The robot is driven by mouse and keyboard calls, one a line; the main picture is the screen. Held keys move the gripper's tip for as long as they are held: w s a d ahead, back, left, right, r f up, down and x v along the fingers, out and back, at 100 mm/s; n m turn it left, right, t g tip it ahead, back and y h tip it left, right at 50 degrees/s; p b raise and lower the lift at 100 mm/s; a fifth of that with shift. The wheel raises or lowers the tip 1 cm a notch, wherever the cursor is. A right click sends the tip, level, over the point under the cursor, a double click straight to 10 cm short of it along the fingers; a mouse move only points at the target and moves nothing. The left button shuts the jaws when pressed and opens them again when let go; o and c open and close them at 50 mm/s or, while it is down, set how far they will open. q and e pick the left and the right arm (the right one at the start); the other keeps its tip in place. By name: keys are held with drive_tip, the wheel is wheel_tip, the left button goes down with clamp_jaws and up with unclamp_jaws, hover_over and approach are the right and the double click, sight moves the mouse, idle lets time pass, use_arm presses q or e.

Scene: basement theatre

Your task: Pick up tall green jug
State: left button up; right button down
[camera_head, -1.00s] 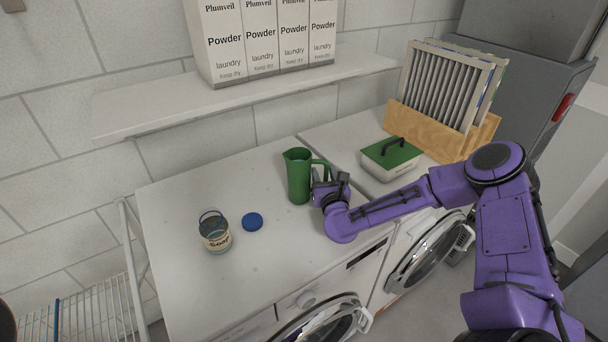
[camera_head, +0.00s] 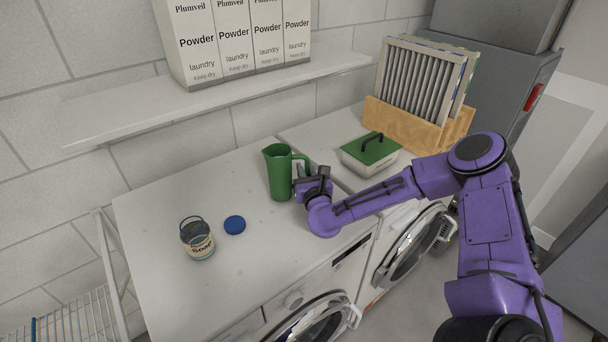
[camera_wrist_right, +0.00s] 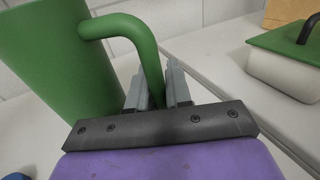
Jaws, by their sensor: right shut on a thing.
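The tall green jug (camera_head: 279,173) stands upright on the white washer top, its handle toward the right. My right gripper (camera_head: 301,181) is at the handle side of the jug. In the right wrist view the jug (camera_wrist_right: 55,55) fills the left side, and its handle (camera_wrist_right: 148,55) runs down between the two grey fingers (camera_wrist_right: 158,88). The fingers are shut on the handle. The lower end of the handle is hidden behind the gripper. My left gripper is not in view.
A soap jar (camera_head: 197,240) and a blue lid (camera_head: 235,224) stand left of the jug. A green-lidded box (camera_head: 370,154) and a wooden holder with filters (camera_head: 415,123) are to the right. A shelf (camera_head: 215,97) with powder boxes (camera_head: 232,45) is above, behind.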

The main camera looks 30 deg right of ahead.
drive_tip(key=shift+r, duration=0.5)
drive_tip(key=s+a+r+p, duration=0.4)
drive_tip(key=s+r+p, duration=0.3)
drive_tip(key=s+r, duration=0.4)
drive_tip(key=shift+s+p, duration=0.3)
drive_tip(key=shift+s, duration=0.85)
